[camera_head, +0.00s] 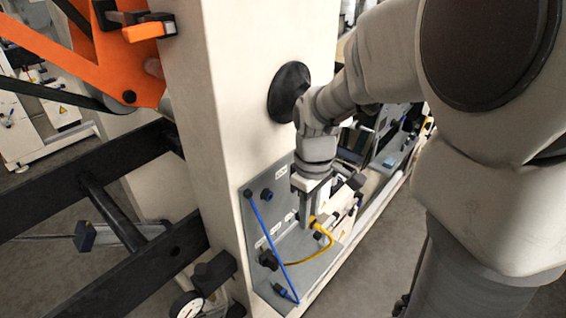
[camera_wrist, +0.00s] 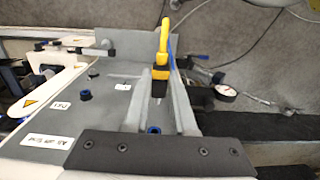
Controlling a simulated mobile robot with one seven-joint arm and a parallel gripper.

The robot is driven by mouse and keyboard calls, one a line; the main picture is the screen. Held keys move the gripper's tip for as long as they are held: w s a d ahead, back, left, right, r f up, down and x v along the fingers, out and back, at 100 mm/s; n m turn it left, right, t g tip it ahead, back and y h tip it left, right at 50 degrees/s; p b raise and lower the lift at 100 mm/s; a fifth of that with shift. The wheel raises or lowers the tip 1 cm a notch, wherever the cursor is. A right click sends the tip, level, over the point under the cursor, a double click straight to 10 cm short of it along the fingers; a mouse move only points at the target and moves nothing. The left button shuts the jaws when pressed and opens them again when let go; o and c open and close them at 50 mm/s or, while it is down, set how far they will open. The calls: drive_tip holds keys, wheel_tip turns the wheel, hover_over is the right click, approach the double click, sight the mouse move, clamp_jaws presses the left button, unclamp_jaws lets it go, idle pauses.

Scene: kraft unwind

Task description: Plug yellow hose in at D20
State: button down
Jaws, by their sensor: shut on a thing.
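My gripper (camera_head: 309,214) reaches down from above in front of a grey panel (camera_head: 262,212) on the cream column. It is shut on the yellow and black plug of the yellow hose (camera_head: 325,245). In the wrist view the plug (camera_wrist: 161,72) sits between my fingertips, with the yellow hose (camera_wrist: 165,35) arching away from it. The hose's other end runs to a black fitting (camera_head: 268,259) low on the panel. A blue-ringed port (camera_wrist: 153,129) shows near my fingers, apart from the plug. White labels (camera_wrist: 60,105) mark the panel; I cannot read D20 with certainty.
A blue hose (camera_head: 270,242) runs down the panel's left side. A blue-ringed fitting (camera_head: 266,195) is on the panel's upper part. An orange machine part (camera_head: 95,50) is at upper left.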

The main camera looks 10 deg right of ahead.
drive_tip(key=shift+w+a, duration=0.75)
drive_tip(key=shift+w, duration=0.25)
drive_tip(key=shift+w+a, duration=0.75)
drive_tip(key=shift+w, duration=0.25)
drive_tip(key=shift+w+a+p, duration=0.4)
drive_tip(key=shift+w+a, duration=0.25)
drive_tip(key=shift+w, duration=0.2)
idle(1.6)
drive_tip(key=c, duration=0.7)
unclamp_jaws()
drive_tip(key=shift+o, duration=0.2)
drive_tip(key=shift+r, duration=0.1)
wheel_tip(320, 180, up, 16)
drive_tip(key=s+d+f+m+t+b, duration=0.1)
drive_tip(key=s+f+m+t, duration=0.1)
drive_tip(key=s, duration=0.6)
drive_tip(key=s+d+f+m+t+b, duration=0.1)
drive_tip(key=s+f+m+t, duration=0.2)
drive_tip(key=s, duration=0.6)
drive_tip(key=shift+d+f+m+t+b, duration=0.25)
drive_tip(key=shift+f+m, duration=0.2)
drive_tip(key=shift+m, duration=0.65)
